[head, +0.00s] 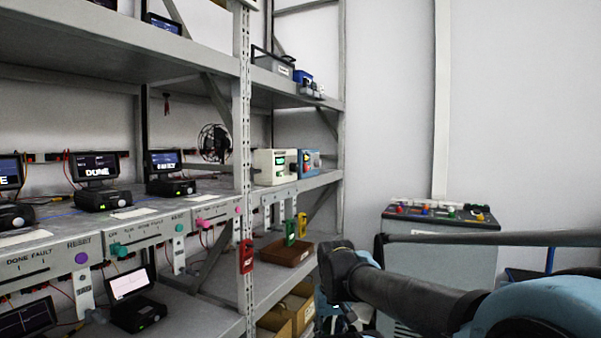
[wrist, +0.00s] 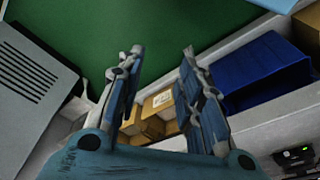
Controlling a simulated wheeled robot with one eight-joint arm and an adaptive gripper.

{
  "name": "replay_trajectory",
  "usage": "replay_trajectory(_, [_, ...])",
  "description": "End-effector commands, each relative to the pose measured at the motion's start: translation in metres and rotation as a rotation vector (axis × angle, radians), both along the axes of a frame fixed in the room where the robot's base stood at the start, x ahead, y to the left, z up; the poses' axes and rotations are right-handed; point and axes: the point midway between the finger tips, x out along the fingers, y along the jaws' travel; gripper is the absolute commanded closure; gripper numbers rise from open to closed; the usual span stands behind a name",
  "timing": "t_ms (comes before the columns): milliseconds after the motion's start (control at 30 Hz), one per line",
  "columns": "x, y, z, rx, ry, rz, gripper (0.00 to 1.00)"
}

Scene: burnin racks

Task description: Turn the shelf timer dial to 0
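In the head view, grey control panels run along the front edge of the middle shelf. One panel (head: 145,238) has a teal knob (head: 118,250) at its left, small lettering and a teal button (head: 179,228) at its right. The panel to its right has a pink knob (head: 202,222). The lettering is too small to tell which knob is the timer dial or where it points. In the wrist view my gripper (wrist: 162,52) is open, with nothing between its fingers. It is apart from the panels, and no dial shows in that view.
A purple button (head: 82,258) sits on the left panel. A red tag (head: 246,257) hangs by the upright post (head: 242,150). Devices with screens (head: 97,180) stand on the shelf. A grey cabinet (head: 440,245) stands at right. The wrist view shows cardboard boxes (wrist: 158,103) and a blue bin (wrist: 262,70).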

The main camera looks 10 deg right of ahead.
Motion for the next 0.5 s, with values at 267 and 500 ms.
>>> replay_trajectory(267, [0.012, 0.014, 0.029, 0.102, -0.005, -0.083, 0.46])
replay_trajectory(500, [0.075, 0.045, 0.092, 0.375, 0.014, -0.301, 0.46])
